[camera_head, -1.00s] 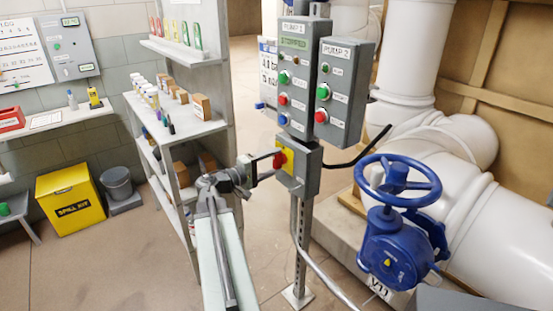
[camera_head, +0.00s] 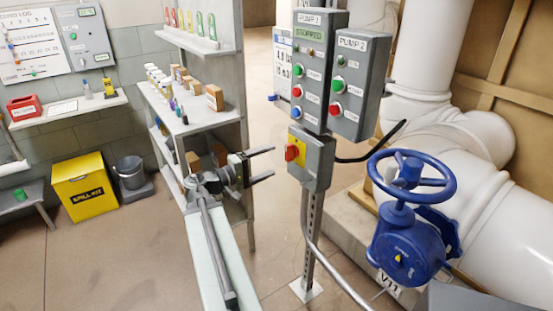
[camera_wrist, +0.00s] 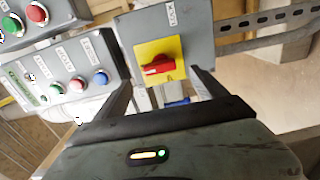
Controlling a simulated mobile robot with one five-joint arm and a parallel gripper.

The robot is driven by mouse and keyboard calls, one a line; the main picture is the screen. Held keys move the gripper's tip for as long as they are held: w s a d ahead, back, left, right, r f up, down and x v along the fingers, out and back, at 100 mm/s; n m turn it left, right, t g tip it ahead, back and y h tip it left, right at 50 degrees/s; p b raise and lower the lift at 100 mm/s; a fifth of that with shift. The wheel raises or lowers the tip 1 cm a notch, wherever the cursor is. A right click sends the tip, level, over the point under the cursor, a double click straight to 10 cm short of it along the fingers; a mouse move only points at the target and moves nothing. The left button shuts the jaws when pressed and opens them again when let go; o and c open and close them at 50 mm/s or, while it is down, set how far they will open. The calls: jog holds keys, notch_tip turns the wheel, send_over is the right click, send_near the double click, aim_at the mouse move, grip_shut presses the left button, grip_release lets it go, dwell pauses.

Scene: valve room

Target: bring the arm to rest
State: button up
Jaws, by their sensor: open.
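My gripper (camera_head: 262,165) is open and empty, its two fingers reaching right toward the pump control post. It stands apart from the grey box with the red rotary switch on a yellow plate (camera_head: 292,152), with a clear gap between. In the wrist view the red switch (camera_wrist: 160,66) shows ahead, between and beyond the open fingers (camera_wrist: 165,92). The switch handle lies roughly sideways there. My arm reaches up from the bottom of the head view.
The PUMP 1 panel (camera_head: 316,75) reads STOPPED; the PUMP 2 panel (camera_head: 357,85) is beside it. A blue valve wheel (camera_head: 408,177) stands at the right. Shelves (camera_head: 190,125) with small bottles and boxes stand close behind my gripper. A yellow bin (camera_head: 85,187) is at the left.

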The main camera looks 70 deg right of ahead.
dwell(0.4)
jog(key=w+a+f+n+t+h, duration=0.1)
jog(key=w+a+t, duration=0.1)
jog(key=w+a, duration=0.35)
jog(key=w+a+n+t+h, duration=0.1)
jog(key=w+a+n+t, duration=0.15)
jog(key=w, duration=0.55)
jog(key=w+a+f+n+t+y, duration=0.1)
jog(key=w+a+f+t+y, duration=0.1)
jog(key=w+a+f, duration=0.5)
jog(key=w+a+f+n+t+y, duration=0.1)
jog(key=w+a+f+t+y, duration=0.15)
jog(key=w+a, duration=0.45)
jog(key=a+f+y, duration=0.4)
jog(key=a, duration=0.7)
jog(key=a+f+n+t+y, duration=0.1)
jog(key=a+f+y, duration=0.35)
jog(key=a, duration=0.75)
jog(key=a+f+y, duration=0.3)
jog(key=a+f, duration=0.2)
jog(key=a, duration=0.6)
notch_tip(320, 180, up, 19)
jog(key=a+y+p, duration=0.1)
jog(key=p, duration=1.7)
jog(key=shift+s+f, duration=0.2)
jog(key=shift+a, duration=0.1)
